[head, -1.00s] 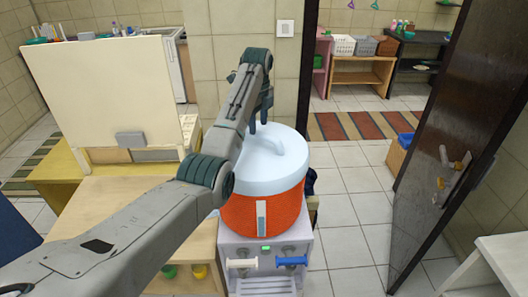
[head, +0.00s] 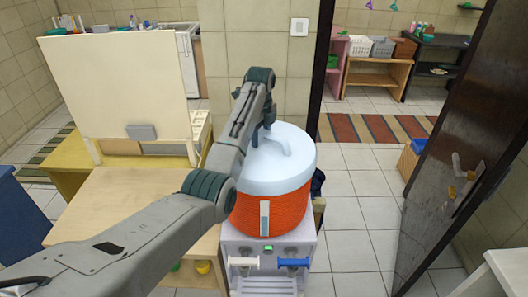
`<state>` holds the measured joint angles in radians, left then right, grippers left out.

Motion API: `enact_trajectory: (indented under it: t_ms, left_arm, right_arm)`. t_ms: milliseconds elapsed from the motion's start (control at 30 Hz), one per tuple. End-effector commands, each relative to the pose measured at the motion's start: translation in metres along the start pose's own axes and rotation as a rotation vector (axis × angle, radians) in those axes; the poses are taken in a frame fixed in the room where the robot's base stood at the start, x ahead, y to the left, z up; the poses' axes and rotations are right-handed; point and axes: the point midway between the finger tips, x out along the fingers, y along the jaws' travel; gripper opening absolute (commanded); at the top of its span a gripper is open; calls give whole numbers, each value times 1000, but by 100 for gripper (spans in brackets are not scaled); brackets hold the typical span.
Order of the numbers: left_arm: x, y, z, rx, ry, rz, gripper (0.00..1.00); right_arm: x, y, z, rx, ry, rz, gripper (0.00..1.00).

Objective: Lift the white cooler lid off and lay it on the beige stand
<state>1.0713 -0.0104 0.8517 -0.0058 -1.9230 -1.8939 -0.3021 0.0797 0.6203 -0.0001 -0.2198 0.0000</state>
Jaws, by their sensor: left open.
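The white cooler lid (head: 292,168) sits level on the orange cooler body (head: 290,208), with a raised handle bar (head: 277,141) across its top. My left arm comes in from the left and crosses in front of the lid's left side. My left gripper (head: 259,134) is open at the left end of the handle. The wrist partly hides it, so I cannot tell whether its fingers touch the handle. The beige stand (head: 125,205) is left of the cooler, its top partly hidden by my left arm. My right gripper is not in view.
The cooler rests on a white dispenser (head: 265,250) with a white tap and a blue tap. A cream panel (head: 115,85) rises behind the stand. A dark open door (head: 465,150) is at the right. Tiled floor is clear between cooler and door.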

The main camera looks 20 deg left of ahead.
Motion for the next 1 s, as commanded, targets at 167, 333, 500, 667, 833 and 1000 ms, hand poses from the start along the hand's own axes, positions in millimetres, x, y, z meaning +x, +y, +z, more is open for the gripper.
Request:
enact_trajectory:
  t_ms: [167,333,500,667,833,1000]
  left_arm:
    - [2,0,-1,1,1,0,36]
    - [2,0,-1,1,1,0,2]
    - [1,-1,0,1,0,-2,0]
    - [1,0,0,1,0,-2,0]
    - [-2,-1,0,0,-1,-3,0]
    - [-12,-4,-2,-3,-1,-4,0]
  right_arm:
    - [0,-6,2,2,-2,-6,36]
    - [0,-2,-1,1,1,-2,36]
    - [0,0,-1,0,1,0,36]
    - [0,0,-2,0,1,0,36]
    - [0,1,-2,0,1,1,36]
    - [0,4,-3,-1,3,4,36]
